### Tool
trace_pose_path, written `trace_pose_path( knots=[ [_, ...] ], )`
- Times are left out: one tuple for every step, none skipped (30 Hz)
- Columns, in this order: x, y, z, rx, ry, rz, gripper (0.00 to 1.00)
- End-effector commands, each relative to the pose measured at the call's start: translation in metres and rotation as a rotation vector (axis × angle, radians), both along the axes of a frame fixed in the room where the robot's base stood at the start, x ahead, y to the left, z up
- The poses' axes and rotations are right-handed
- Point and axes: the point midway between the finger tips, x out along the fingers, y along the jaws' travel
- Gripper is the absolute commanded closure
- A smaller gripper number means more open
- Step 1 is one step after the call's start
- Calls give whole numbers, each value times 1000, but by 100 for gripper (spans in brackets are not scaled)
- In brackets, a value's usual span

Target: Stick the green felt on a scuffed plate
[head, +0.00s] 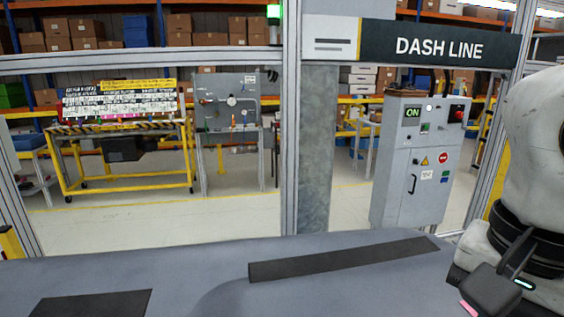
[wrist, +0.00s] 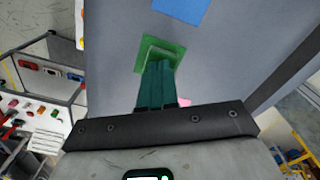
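A square green felt (wrist: 174,45) shows in the wrist view, with a paler raised outline inside it. My gripper (wrist: 158,66) has its dark teal fingers side by side over the middle of this felt. The fingers hide the felt's centre, and I cannot tell whether they grip it or only stand over it. In the head view, my gripper's dark body is at the lower right, with its fingertips out of sight. No scuffed plate can be made out.
A blue square (wrist: 182,8) lies beyond the green felt, and a bit of pink (wrist: 184,102) shows beside the fingers. The grey dashboard (head: 215,270) carries a long black strip (head: 340,259) and a shorter one (head: 92,304). Its middle is otherwise clear.

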Motion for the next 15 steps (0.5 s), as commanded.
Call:
trace_pose_path(
  knots=[
    [0, 0, 2, -2, 2, 1, 100],
    [0, 0, 4, -2, 2, 1, 100],
    [0, 0, 8, -1, 2, 1, 100],
    [0, 0, 11, -1, 2, 0, 100],
    [0, 0, 14, -1, 0, 0, 100],
    [0, 0, 18, -1, 0, 0, 100],
    [0, 0, 21, -1, 0, 0, 100],
    [0, 0, 23, -1, 1, 0, 100],
    [0, 0, 27, -1, 1, 0, 100],
    [0, 0, 30, -1, 1, 1, 100],
    [0, 0, 33, -1, 1, 1, 100],
    [0, 0, 36, -1, 1, 1, 100],
    [0, 0, 39, -1, 1, 1, 100],
    [0, 0, 42, -1, 1, 1, 100],
    [0, 0, 46, -1, 1, 1, 100]
  ],
)
